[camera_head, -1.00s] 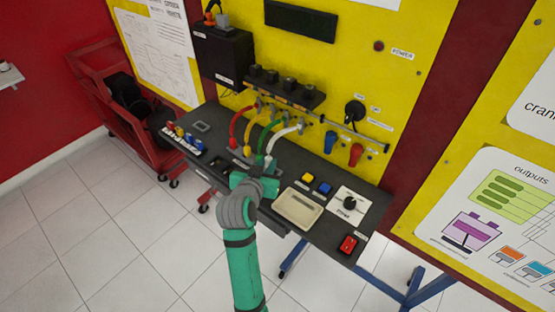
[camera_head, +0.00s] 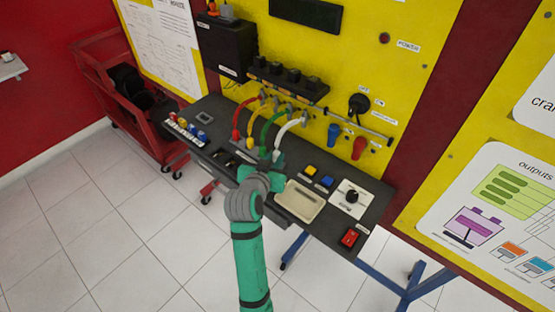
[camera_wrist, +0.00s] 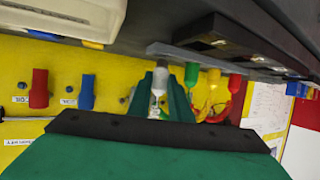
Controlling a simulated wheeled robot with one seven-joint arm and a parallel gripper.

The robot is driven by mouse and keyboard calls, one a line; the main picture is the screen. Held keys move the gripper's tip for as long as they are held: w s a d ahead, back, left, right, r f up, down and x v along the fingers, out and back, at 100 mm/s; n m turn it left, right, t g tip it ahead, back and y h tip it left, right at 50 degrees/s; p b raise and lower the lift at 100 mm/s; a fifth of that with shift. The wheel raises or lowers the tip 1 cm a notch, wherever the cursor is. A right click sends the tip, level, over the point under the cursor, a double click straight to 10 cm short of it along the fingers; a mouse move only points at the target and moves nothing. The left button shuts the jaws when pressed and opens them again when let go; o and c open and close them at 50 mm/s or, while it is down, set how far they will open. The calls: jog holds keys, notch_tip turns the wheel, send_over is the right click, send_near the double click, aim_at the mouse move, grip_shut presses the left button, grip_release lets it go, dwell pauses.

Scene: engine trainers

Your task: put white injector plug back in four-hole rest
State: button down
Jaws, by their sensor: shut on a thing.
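My gripper (camera_head: 268,166) is shut on the white injector plug (camera_wrist: 159,78), which shows between the two green fingers in the wrist view. Its white lead (camera_head: 287,129) arches up to the panel in the head view. The four-hole rest appears as a grey bar (camera_wrist: 170,51) in the wrist view. The green plug (camera_wrist: 191,75), yellow plug (camera_wrist: 213,78) and red plug (camera_wrist: 235,83) stand in a row at the bar. The white plug's end is close to the bar's near end, beside the green plug. I cannot tell whether it is in a hole.
A beige tray (camera_head: 300,201) lies right of my gripper. Yellow and blue buttons (camera_head: 318,175), a dial plate (camera_head: 351,199) and a red switch (camera_head: 350,237) lie farther right. Blue and red connectors (camera_head: 346,142) hang on the yellow panel. A red cart (camera_head: 120,100) stands left.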

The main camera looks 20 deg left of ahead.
jog(key=shift+f, duration=0.85)
dwell(0.7)
jog(key=c, duration=1.8)
grip_release()
jog(key=shift+c, duration=0.2)
jog(key=shift+r+v, duration=0.2)
jog(key=shift+v, duration=1.05)
jog(key=shift+r+v, duration=0.25)
jog(key=shift+v, duration=0.95)
jog(key=shift+w, duration=0.2)
jog(key=shift+r, duration=2.55)
